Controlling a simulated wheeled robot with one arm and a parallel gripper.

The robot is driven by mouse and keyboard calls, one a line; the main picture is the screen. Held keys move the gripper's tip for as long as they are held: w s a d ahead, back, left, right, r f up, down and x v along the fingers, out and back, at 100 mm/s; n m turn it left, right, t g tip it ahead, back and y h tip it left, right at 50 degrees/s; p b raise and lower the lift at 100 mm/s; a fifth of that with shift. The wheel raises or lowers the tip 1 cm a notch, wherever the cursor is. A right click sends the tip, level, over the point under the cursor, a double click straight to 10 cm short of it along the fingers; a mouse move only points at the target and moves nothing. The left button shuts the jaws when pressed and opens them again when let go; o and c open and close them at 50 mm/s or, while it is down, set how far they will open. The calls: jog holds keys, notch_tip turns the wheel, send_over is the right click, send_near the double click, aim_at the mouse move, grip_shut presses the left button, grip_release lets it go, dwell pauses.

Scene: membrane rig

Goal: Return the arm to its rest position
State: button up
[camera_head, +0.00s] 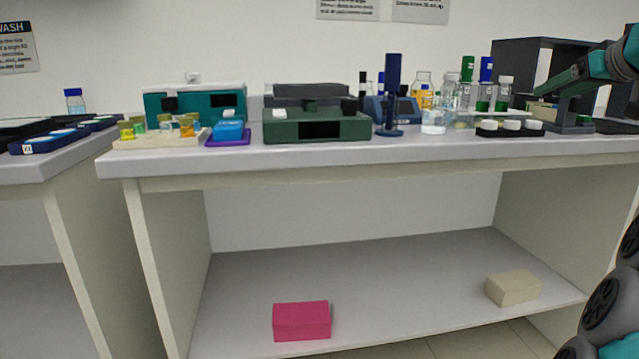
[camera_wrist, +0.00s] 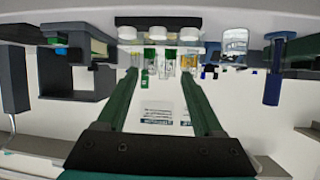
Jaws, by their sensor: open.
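My gripper (camera_wrist: 158,76) shows in the wrist view with its two dark green fingers spread apart and nothing between them. The wrist view is upside down, with the bench along its top. In the head view, my arm comes in from the right edge, and my gripper (camera_head: 541,89) points left and down above the right part of the bench (camera_head: 300,157). It is over or near a dark rack with white-capped jars (camera_head: 510,130); the exact gap cannot be told. The rack (camera_wrist: 158,22) also shows beyond the fingertips in the wrist view.
A grey microscope-like instrument (camera_head: 572,112) stands close below my arm. Glassware and tubes (camera_head: 450,95) and a blue upright stand (camera_head: 392,95) are left of the gripper. A green device (camera_head: 317,127) sits mid-bench. A pink box (camera_head: 301,321) and a beige box (camera_head: 513,289) lie on the lower shelf.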

jog(key=w+a+f+g+y+p, duration=0.1)
jog(key=a+f+g+y, duration=0.1)
jog(key=a+f, duration=0.45)
jog(key=w+a+f+g+y, duration=0.1)
jog(key=a+f+g, duration=0.15)
jog(key=a, duration=0.75)
jog(key=s+a+f+g+p, duration=0.1)
jog(key=s+a+f, duration=0.2)
jog(key=a+f, duration=0.3)
jog(key=s+a+f+g, duration=0.2)
jog(key=s+a+f, duration=0.2)
jog(key=a+f, duration=0.15)
jog(key=s+a+f+g, duration=0.3)
jog(key=s+a+f, duration=0.5)
jog(key=s+f, duration=0.3)
jog(key=s+f+g+h+p, duration=0.1)
jog(key=s+f, duration=0.4)
jog(key=s, duration=0.5)
jog(key=s+f+g+h, duration=0.1)
jog(key=s+f+g, duration=0.2)
jog(key=s+f, duration=0.3)
jog(key=s, duration=0.4)
jog(key=shift+s+a+n+h+p, duration=0.3)
jog(key=shift+s+a+p, duration=0.05)
jog(key=shift+a+p, duration=0.05)
